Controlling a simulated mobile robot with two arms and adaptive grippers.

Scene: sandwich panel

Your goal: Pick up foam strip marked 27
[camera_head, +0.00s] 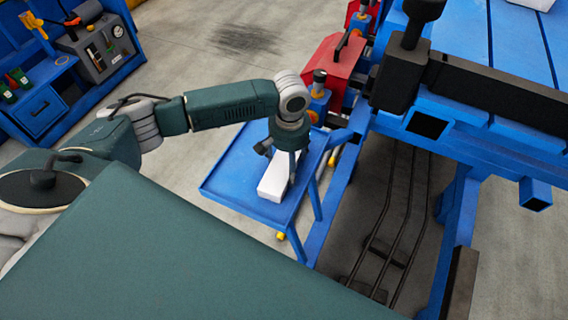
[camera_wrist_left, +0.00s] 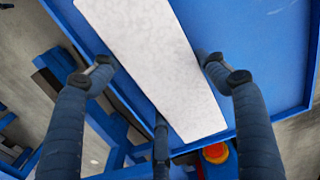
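A white foam strip (camera_head: 271,187) lies on the blue tray (camera_head: 228,183) of a small cart in the head view. No number can be read on it. My left gripper (camera_head: 290,160) is directly above the strip and hides its far end. In the left wrist view, the white strip (camera_wrist_left: 150,55) runs between the spread fingers of my left gripper (camera_wrist_left: 157,72). The fingers are open, with a gap on both sides of the strip. I cannot tell how far the fingertips are above the tray. My right gripper is not in view.
A large blue workbench (camera_head: 505,45) with a dark beam (camera_head: 500,90) stands to the right of the cart. Red equipment (camera_head: 333,62) stands behind the tray. A blue shelf unit (camera_head: 45,108) is at the far left. The tray's left part is clear.

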